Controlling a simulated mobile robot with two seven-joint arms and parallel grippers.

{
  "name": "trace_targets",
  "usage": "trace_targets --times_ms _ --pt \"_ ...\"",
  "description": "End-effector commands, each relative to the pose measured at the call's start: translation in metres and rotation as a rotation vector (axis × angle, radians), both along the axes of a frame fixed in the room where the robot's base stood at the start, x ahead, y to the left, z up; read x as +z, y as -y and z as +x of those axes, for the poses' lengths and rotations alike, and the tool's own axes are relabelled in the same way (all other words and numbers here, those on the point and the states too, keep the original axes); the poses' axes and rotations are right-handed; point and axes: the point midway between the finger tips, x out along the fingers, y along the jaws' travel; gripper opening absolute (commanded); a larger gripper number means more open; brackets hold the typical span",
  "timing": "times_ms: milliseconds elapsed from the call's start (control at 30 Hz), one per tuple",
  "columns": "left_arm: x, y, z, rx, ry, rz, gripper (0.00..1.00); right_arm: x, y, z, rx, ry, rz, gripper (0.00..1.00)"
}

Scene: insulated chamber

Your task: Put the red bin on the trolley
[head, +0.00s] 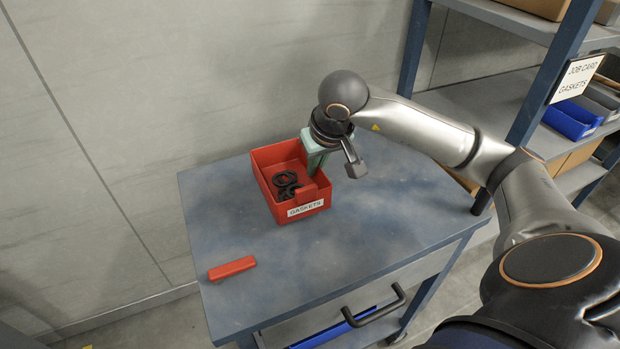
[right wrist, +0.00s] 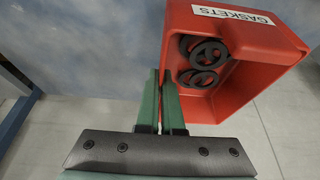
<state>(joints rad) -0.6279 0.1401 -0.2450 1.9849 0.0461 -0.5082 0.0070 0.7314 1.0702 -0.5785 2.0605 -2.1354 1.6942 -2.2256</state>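The red bin (head: 311,196), labelled GASKETS, stands upright on the blue-grey top of the trolley (head: 330,262) and holds several black rings. In the head view my right gripper (head: 316,160) is at the bin's right wall, pointing down. In the right wrist view, its two green fingers (right wrist: 161,85) are close together, one outside and one inside the wall of the red bin (right wrist: 262,50). They look shut on that wall. My left gripper is not in view.
A red bar-shaped piece (head: 232,268) lies at the trolley's front left. A blue-framed shelf (head: 490,95) with bins and a job card sign (head: 577,78) stands at the right. A wall is behind the trolley. The trolley top around the bin is mostly clear.

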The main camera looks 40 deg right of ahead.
Motion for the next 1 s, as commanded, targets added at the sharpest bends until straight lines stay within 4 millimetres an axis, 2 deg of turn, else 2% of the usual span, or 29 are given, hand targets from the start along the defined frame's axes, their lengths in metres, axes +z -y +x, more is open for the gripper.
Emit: trace_targets --times_ms 167,400,833,1000 --pt "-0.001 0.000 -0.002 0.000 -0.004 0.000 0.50 -0.011 -0.005 0.009 0.000 0.002 0.000 0.00" --pt "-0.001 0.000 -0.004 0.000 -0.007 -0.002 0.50 -0.041 -0.006 0.011 -0.001 -0.001 0.002 0.00" --pt "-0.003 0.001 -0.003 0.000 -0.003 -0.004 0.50 -0.048 -0.005 0.011 0.000 0.004 -0.001 0.00" --pt "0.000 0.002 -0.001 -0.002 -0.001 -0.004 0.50 -0.047 -0.006 0.011 0.001 0.001 -0.001 0.22"
